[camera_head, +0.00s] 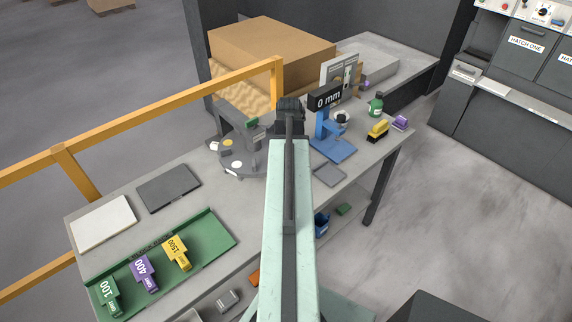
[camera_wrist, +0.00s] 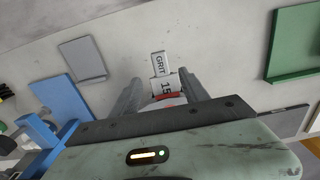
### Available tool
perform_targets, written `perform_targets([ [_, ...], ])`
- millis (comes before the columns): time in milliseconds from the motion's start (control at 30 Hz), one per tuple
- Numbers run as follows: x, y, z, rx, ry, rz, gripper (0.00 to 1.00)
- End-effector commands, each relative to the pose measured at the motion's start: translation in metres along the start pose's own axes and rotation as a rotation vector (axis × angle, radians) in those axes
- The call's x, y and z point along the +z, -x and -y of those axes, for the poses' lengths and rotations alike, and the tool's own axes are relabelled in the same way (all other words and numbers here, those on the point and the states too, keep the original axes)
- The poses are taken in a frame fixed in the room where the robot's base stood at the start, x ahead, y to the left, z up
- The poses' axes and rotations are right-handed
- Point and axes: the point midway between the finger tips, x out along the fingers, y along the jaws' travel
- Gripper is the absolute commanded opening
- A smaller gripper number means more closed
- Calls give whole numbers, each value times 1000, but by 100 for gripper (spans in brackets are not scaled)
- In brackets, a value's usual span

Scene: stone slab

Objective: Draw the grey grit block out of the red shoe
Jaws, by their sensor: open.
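The grey grit block (camera_wrist: 162,87) shows in the wrist view, with "GRIT" on its upper part and "15" on its lower part. A strip of the red shoe (camera_wrist: 168,97) shows at the block's lower end; the rest of the shoe is hidden by my gripper's body. My gripper (camera_wrist: 160,77) is open, with one finger on each side of the block. A gap shows on either side of the block. In the head view my arm covers the gripper's fingers, the block and the red shoe.
A grey stand with round discs (camera_head: 236,162) is left of my arm. A blue gauge stand (camera_head: 325,124) reading "0 mm" and a grey plate (camera_head: 341,180) are to its right. A green tray (camera_head: 212,243) holds blocks marked 100, 400 and 1500. An orange rail (camera_head: 165,117) runs behind.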

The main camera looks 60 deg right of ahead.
Motion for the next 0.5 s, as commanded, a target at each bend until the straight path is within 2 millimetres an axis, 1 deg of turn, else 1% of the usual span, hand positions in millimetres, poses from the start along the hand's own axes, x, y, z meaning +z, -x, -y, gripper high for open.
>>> perform_targets([
  [33,0,-14,1,0,1,0,53],
  [300,-2,-61,3,0,5,0,53],
  [400,-2,-69,3,0,5,0,53],
  [500,-2,-69,4,0,6,0,53],
])
